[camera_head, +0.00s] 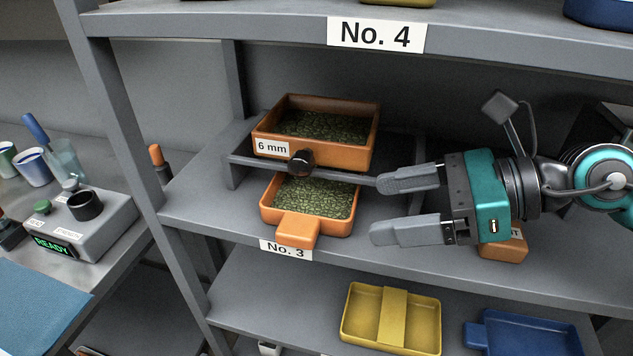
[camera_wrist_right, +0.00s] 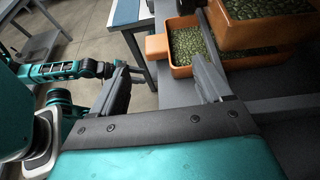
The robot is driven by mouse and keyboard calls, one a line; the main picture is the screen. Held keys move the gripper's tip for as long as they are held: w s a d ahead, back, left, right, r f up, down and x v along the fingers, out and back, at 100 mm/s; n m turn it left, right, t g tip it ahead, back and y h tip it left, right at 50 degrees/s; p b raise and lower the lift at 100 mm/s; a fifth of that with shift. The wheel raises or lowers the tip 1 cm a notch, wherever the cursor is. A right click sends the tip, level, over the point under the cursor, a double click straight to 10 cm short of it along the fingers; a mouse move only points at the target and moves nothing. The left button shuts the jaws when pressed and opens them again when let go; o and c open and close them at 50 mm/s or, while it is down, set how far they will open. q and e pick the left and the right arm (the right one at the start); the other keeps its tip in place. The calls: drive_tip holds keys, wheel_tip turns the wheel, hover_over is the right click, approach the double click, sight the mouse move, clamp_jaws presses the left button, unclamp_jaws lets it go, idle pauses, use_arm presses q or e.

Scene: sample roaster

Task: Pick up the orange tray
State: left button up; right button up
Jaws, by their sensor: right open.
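The orange tray (camera_head: 297,232) sits on the No. 3 shelf, holds green beans, and has a block handle at its front. An orange box marked 6 mm (camera_head: 345,157), also with green beans, stands on a raised grey frame above it and hides its back part. My right gripper (camera_head: 382,207) is open and empty, just right of the tray and apart from it, fingers pointing left. In the right wrist view, the tray (camera_wrist_right: 183,70) and its handle show beyond the open fingers (camera_wrist_right: 161,66). My left arm shows at the left there; its small gripper (camera_wrist_right: 106,69) is unclear.
A dark knob (camera_head: 301,161) on the frame's front bar is close above the tray. An orange block (camera_head: 505,248) lies partly behind my right gripper. Yellow (camera_head: 358,318) and blue (camera_head: 540,338) trays are on the shelf below. A shelf post (camera_head: 120,120) stands at left.

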approach(299, 224)
drive_tip(key=shift+w+a+f+p, duration=0.1)
drive_tip(key=shift+w+a+p, duration=0.1)
drive_tip(key=shift+w+a, duration=0.25)
drive_tip(key=shift+w+a+f+p, duration=0.15)
drive_tip(key=shift+w+a, duration=0.05)
drive_tip(key=shift+a, duration=0.5)
drive_tip(key=shift+s+f+p+x, duration=0.15)
drive_tip(key=shift+p+x, duration=0.05)
drive_tip(key=shift+x, duration=1.3)
drive_tip(key=shift+s+f+p+x, duration=0.1)
drive_tip(key=shift+s+p+x, duration=0.1)
drive_tip(key=shift+x, duration=1.35)
drive_tip(key=shift+d, duration=0.1)
drive_tip(key=c, duration=1.2)
